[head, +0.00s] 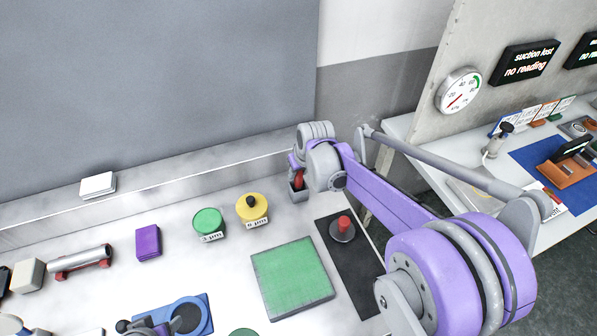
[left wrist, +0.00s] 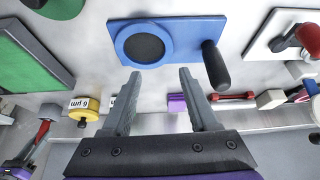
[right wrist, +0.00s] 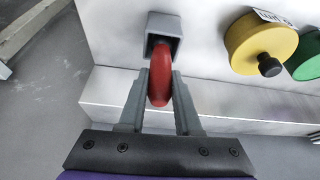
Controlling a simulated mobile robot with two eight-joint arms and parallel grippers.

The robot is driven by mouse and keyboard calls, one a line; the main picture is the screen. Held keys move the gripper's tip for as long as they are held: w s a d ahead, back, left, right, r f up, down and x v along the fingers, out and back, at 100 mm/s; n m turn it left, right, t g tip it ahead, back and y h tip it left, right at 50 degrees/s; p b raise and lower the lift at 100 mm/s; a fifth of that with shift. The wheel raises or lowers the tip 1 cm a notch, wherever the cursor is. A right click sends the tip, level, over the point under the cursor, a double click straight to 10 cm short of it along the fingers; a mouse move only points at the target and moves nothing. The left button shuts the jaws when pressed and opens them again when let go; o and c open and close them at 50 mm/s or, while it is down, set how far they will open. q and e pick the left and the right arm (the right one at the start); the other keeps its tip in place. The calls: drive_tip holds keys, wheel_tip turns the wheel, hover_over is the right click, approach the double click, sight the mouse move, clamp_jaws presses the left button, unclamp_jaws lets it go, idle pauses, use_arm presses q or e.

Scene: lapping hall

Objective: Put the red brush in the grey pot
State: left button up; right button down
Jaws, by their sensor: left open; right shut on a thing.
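The red brush (right wrist: 159,85) is held between the fingers of my right gripper (right wrist: 158,82), which is shut on it. The grey pot (right wrist: 176,27) is a small square container just beyond the fingers. The brush's far end overlaps the pot's dark mouth; I cannot tell how deep it reaches. In the head view the red brush (head: 298,179) shows just above the grey pot (head: 297,195), at the back of the bench, partly hidden by my right arm. My left gripper (left wrist: 157,75) is open and empty, near a blue plate with a black handle.
A yellow disc (head: 252,208) and a green disc (head: 208,223) stand left of the pot. A green square plate (head: 292,277) and a dark mat (head: 355,265) with a red-knobbed weight (head: 343,228) lie in front. A raised ledge (head: 150,190) runs along the back.

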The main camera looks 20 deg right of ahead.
use_arm(q)
drive_tip(key=shift+f, duration=0.15)
use_arm(e)
drive_tip(key=shift+f, duration=0.2)
drive_tip(key=c, duration=0.6)
unclamp_jaws()
use_arm(q)
drive_tip(key=shift+r, duration=0.25)
use_arm(e)
drive_tip(key=shift+s+r, duration=0.1)
drive_tip(key=shift+r, duration=0.4)
drive_tip(key=v, duration=1.1)
drive_tip(key=shift+t, duration=0.4)
drive_tip(key=s+a+f, duration=0.2)
drive_tip(key=s+f, duration=0.1)
drive_tip(key=s, duration=0.4)
drive_tip(key=s+a+f, duration=0.2)
drive_tip(key=s+f, duration=0.1)
drive_tip(key=s, duration=0.4)
drive_tip(key=s+a+f+p, duration=0.1)
drive_tip(key=s+a+f, duration=0.1)
drive_tip(key=s, duration=0.4)
drive_tip(key=shift+s+a+f, duration=0.3)
drive_tip(key=shift+s+f, duration=0.1)
drive_tip(key=shift+f, duration=0.2)
use_arm(q)
drive_tip(key=shift+w+r, duration=0.15)
drive_tip(key=shift+r, duration=0.35)
use_arm(e)
drive_tip(key=shift+s+f, duration=0.3)
